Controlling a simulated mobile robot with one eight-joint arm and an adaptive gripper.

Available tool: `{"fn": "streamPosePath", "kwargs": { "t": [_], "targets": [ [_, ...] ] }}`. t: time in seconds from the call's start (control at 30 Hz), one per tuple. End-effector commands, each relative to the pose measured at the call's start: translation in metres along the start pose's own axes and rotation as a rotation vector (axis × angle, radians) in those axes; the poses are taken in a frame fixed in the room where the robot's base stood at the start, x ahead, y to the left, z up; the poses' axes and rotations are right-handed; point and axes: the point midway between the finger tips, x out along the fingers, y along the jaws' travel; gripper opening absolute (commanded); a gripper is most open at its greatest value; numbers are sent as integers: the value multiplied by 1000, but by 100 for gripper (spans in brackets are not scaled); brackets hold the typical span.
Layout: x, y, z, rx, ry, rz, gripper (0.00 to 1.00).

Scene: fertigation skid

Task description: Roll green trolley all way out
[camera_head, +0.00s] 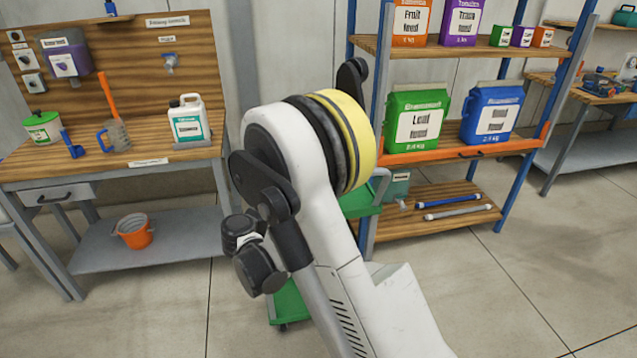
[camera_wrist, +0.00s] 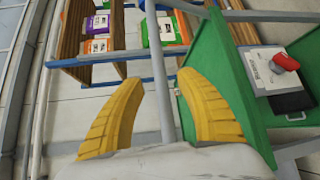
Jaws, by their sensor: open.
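The green trolley stands behind my arm in the head view, which hides most of it. A piece of its upper green tray (camera_head: 359,204) and a corner of its lower green tray (camera_head: 291,304) show, with a grey bar at the upper end. In the wrist view the green tray (camera_wrist: 222,72) fills the right side. My gripper (camera_wrist: 160,78) is open, with its two yellow fingers apart. A grey bar (camera_wrist: 161,60) runs between the fingers; I cannot tell whether they touch it. My gripper is hidden in the head view.
A shelving rack (camera_head: 443,157) with feed bags stands behind the trolley. A wooden workbench (camera_head: 120,165) with a jug and an orange bucket (camera_head: 136,236) below is at left. A clipboard and a red object (camera_wrist: 286,62) lie on the trolley. Front floor is clear.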

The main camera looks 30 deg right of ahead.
Motion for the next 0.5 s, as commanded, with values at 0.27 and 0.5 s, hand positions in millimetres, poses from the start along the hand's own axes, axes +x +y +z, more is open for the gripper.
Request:
{"fn": "streamPosePath", "kwargs": {
  "t": [0.27, 0.5],
  "targets": [
    [-40, 0, 0, -1, -1, 0, 43],
    [-44, 0, 0, 0, -1, 0, 43]
  ]
}}
